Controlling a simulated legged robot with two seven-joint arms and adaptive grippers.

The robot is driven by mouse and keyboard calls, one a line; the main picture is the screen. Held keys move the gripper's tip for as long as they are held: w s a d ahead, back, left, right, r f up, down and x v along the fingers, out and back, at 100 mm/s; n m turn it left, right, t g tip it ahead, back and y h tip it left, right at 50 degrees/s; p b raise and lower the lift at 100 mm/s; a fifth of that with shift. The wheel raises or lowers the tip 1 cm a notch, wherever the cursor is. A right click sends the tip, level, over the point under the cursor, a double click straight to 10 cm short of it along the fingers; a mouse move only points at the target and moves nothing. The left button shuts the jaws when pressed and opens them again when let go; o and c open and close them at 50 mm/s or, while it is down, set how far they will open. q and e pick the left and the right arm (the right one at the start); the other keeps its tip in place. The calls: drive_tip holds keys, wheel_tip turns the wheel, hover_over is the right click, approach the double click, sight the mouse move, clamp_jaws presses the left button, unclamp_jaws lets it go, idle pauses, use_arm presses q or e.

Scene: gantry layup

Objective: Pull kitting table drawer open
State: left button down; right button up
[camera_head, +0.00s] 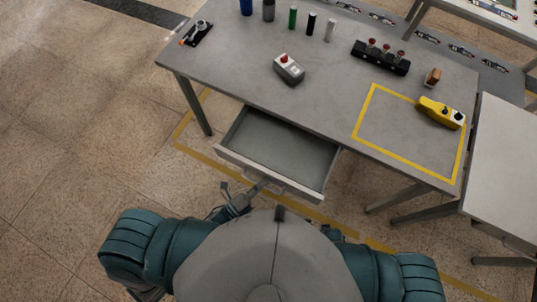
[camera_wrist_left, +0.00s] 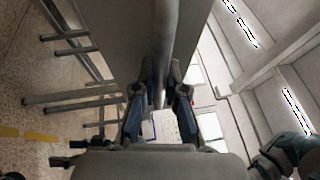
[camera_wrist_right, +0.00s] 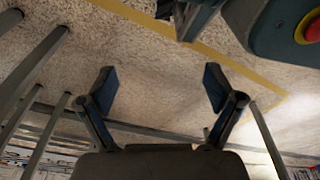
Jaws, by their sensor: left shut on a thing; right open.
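The kitting table (camera_head: 235,60) is grey, and its drawer (camera_head: 290,150) stands pulled out toward me. The drawer is empty inside. Its front panel (camera_head: 300,188) faces my body. My left gripper (camera_head: 262,186) is at the middle of this front and is shut on the drawer handle. In the left wrist view the grey handle bar (camera_wrist_left: 163,60) runs between the two fingers of the left gripper (camera_wrist_left: 160,95). My right gripper (camera_wrist_right: 160,82) is open and empty, with its fingers wide apart above the floor. My body hides it in the head view.
On the tabletop are a grey box with a red button (camera_head: 289,70), a yellow pendant (camera_head: 440,112), a black block with red knobs (camera_head: 381,57) and several small cylinders. A yellow-taped square (camera_head: 365,105) marks the tabletop. A lighter table (camera_head: 505,150) stands close at right. Floor at left is clear.

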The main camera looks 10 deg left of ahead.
use_arm(q)
drive_tip(key=shift+s+a+f, duration=0.15)
drive_tip(key=shift+s, duration=0.75)
drive_tip(key=shift+s+a+f, duration=0.1)
drive_tip(key=shift+s+a, duration=0.05)
drive_tip(key=shift+s, duration=0.75)
drive_tip(key=c, duration=1.3)
unclamp_jaws()
drive_tip(key=shift+o, duration=0.5)
drive_tip(key=shift+w+d+r, duration=0.1)
drive_tip(key=shift+w, duration=0.05)
drive_tip(key=v, duration=1.2)
